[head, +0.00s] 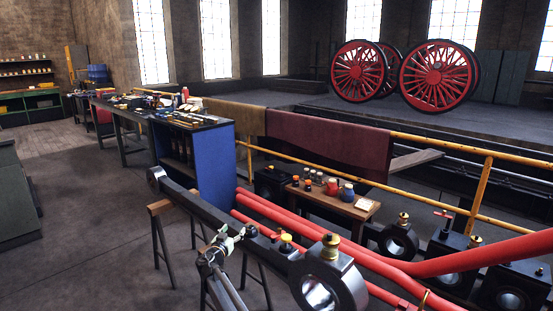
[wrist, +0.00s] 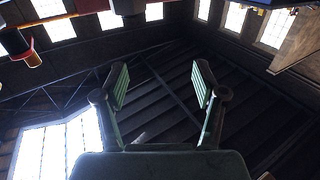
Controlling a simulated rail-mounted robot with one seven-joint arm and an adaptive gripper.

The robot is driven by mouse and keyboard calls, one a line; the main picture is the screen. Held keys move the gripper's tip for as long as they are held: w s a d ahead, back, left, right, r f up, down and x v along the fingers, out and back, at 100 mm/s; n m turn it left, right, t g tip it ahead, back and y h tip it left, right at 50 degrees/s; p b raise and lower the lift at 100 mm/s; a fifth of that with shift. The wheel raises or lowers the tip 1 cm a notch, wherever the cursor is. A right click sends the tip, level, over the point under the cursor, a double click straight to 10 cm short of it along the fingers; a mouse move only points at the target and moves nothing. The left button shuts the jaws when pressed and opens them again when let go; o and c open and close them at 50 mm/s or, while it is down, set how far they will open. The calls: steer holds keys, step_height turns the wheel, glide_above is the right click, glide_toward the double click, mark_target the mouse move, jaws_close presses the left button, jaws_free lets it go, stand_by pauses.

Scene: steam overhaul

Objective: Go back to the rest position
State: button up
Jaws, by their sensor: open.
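My gripper (wrist: 161,78) is open in the wrist view, its two pale green finger pads apart with nothing between them. Behind them are the dark roof beams and bright windows, so the wrist camera looks upward. In the head view my arm rises from the bottom edge, and my gripper (head: 240,236) appears small in front of the long dark rod (head: 200,212). I cannot tell from this view how far it is from the rod. A brass oil cup (head: 330,246) and a yellow-topped cup (head: 285,242) stand on the rod to its right.
Red rods (head: 300,226) run behind the dark rod, which rests on trestles (head: 160,207). A small wooden table (head: 335,203) holds jars and pots. A long workbench (head: 208,125) with tools stands further back. Yellow railings (head: 480,195) cross the right. Open floor (head: 90,230) lies to the left.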

steer(key=s+d+f+n+g+p, duration=0.25)
steer(key=s+d+f+g, duration=0.45)
steer(key=s+d+f, duration=0.7)
steer(key=s+d+f+n+g+p, duration=0.1)
steer(key=s+d+f+n+g, duration=0.3)
steer(key=s+d+f+g, duration=0.85)
steer(key=s+d+f+m+g+y+p, duration=0.1)
steer(key=s+d+p, duration=0.1)
steer(key=s, duration=1.4)
steer(key=s+d+f+m+g+y+p, duration=0.1)
steer(key=s+d+f+g+y+p, duration=0.1)
steer(key=s, duration=1.5)
steer(key=s+d+f+m+g+y+p, duration=0.1)
steer(key=s+d+f+y+p, duration=0.1)
steer(key=s, duration=1.4)
steer(key=shift+s+d+g+p, duration=0.35)
steer(key=shift+d+p, duration=0.25)
steer(key=shift+d, duration=0.5)
